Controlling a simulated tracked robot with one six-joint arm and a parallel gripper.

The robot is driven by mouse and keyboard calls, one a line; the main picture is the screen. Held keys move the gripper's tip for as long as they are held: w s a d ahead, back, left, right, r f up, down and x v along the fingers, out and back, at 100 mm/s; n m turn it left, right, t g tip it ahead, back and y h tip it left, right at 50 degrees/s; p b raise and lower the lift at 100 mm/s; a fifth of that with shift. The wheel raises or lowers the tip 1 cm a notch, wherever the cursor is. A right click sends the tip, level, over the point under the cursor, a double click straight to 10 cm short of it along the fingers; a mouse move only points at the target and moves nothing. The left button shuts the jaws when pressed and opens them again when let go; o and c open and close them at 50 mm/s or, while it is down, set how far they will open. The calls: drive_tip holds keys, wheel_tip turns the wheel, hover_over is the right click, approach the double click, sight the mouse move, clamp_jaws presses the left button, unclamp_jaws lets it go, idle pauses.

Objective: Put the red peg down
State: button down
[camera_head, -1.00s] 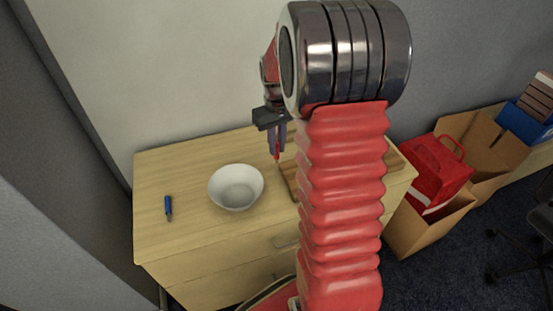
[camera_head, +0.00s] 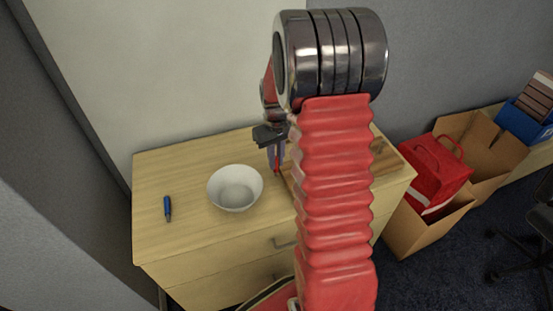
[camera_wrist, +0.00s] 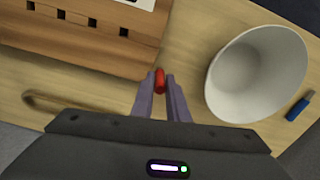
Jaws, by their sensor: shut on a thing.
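The red peg (camera_wrist: 159,80) is between the fingertips of my gripper (camera_wrist: 160,88) in the wrist view. The fingers are shut on it. In the head view the red peg (camera_head: 277,168) shows as a small red tip below my gripper (camera_head: 276,163), just right of the white bowl. The peg looks upright and low over the wooden dresser top (camera_head: 185,220). I cannot tell whether its lower end touches the surface.
A white bowl (camera_head: 236,188) stands left of my gripper. A blue-handled tool (camera_head: 168,207) lies further left. A wooden block with several slots (camera_wrist: 85,38) is beside the peg, mostly hidden behind my arm in the head view. Cardboard boxes (camera_head: 425,228) stand right of the dresser.

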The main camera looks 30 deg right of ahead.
drive_tip(key=shift+f, duration=0.1)
drive_tip(key=c, duration=1.7)
unclamp_jaws()
wheel_tip(320, 180, up, 12)
drive_tip(key=shift+r, duration=0.15)
